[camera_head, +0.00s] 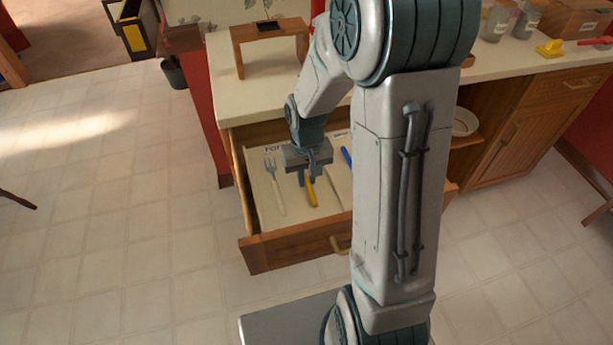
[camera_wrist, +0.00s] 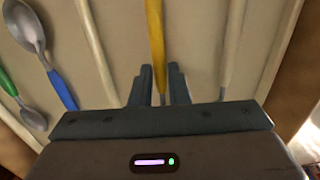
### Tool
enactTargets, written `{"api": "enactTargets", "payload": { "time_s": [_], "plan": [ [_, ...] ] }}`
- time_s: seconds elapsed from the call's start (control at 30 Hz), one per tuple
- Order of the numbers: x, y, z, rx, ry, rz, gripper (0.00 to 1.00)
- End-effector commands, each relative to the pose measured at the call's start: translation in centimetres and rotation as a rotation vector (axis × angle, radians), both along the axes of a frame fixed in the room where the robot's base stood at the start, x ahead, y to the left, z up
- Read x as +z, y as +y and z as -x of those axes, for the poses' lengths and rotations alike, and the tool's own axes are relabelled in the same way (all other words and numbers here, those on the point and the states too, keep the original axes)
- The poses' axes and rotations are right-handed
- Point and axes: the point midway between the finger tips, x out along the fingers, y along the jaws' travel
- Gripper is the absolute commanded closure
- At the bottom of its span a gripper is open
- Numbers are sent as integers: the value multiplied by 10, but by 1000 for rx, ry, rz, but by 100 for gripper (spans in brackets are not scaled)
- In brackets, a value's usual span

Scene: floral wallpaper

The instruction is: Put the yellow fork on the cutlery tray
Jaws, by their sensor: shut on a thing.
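My gripper (camera_head: 308,176) is low over the open drawer and shut on the yellow fork (camera_head: 311,192). In the wrist view the fork's yellow handle (camera_wrist: 156,38) runs up from between the fingers (camera_wrist: 160,82). The fork's tines are hidden by the gripper. The cutlery tray (camera_head: 295,207) is pale and lies in the drawer, with a partly covered label at its back. The fork is over or in the tray's left compartment. I cannot tell whether it touches the tray floor. A pale fork (camera_head: 274,184) lies left of it in the head view.
A blue-handled spoon (camera_wrist: 45,55) and a green-handled spoon (camera_wrist: 18,98) lie past a divider (camera_wrist: 97,50). The drawer's front (camera_head: 290,249) and side walls surround the tray. A small wooden stand (camera_head: 270,46) is on the counter behind.

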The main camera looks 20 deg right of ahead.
Motion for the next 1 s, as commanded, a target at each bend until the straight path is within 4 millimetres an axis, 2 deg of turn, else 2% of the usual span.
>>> {"api": "enactTargets", "payload": {
  "time_s": [0.37,0.4,0.47,0.5,0.83,1.0],
  "plan": [
    [-6,1,0,2,-1,0,100],
    [-6,1,0,2,-1,0,82],
    [-5,1,0,2,-1,0,65],
    [-5,1,0,2,-1,0,63],
    [-1,1,0,2,-1,0,63],
    [24,1,-1,1,-6,0,63]
  ]
}}
